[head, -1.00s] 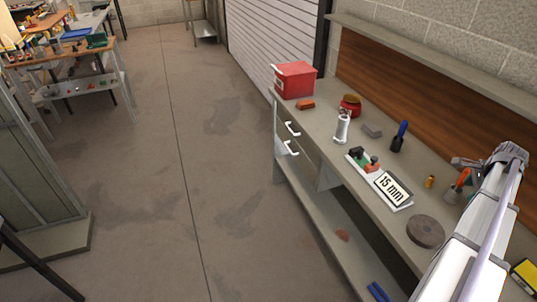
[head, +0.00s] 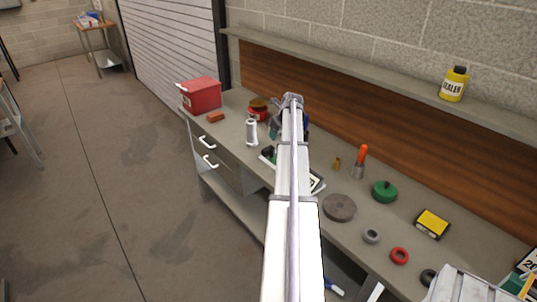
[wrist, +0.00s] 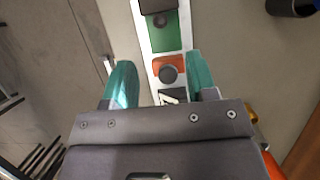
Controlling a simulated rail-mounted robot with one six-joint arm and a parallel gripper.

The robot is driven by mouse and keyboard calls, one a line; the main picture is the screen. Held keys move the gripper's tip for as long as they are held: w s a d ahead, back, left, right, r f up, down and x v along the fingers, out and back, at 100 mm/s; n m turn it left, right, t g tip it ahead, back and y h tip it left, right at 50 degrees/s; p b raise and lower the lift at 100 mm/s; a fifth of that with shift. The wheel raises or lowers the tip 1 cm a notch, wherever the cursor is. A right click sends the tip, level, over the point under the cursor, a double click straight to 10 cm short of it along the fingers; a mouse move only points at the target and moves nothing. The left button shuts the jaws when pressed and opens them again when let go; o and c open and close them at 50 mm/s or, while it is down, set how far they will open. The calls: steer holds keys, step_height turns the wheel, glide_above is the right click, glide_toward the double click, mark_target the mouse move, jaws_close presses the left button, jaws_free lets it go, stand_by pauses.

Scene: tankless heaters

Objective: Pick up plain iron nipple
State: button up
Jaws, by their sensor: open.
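My gripper (wrist: 163,74) is open and empty in the wrist view, with a teal finger on each side of a narrow white-edged tray (wrist: 142,30). Between the fingers, a round dark grey piece (wrist: 168,74) sits at an orange block (wrist: 166,62); it may be the plain iron nipple, but I cannot tell for sure. A green block (wrist: 164,45) with a small dark round piece lies further along the tray. In the head view my arm hides most of the tray; part of its size label (head: 316,183) shows to the right of the arm.
The workbench also holds a red box (head: 200,95), a white cylinder (head: 251,132), a brown-grey disc (head: 339,207), a green round item (head: 384,191) and several small rings. A yellow sealer bottle (head: 454,84) stands on the shelf above. Open floor lies left of the bench.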

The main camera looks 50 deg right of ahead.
mark_target(272, 148)
steer(key=b+x, duration=0.9)
steer(key=x, duration=0.1)
steer(key=shift+w+f, duration=0.2)
steer(key=shift+f, duration=0.15)
steer(key=shift+r, duration=0.25)
jaws_close()
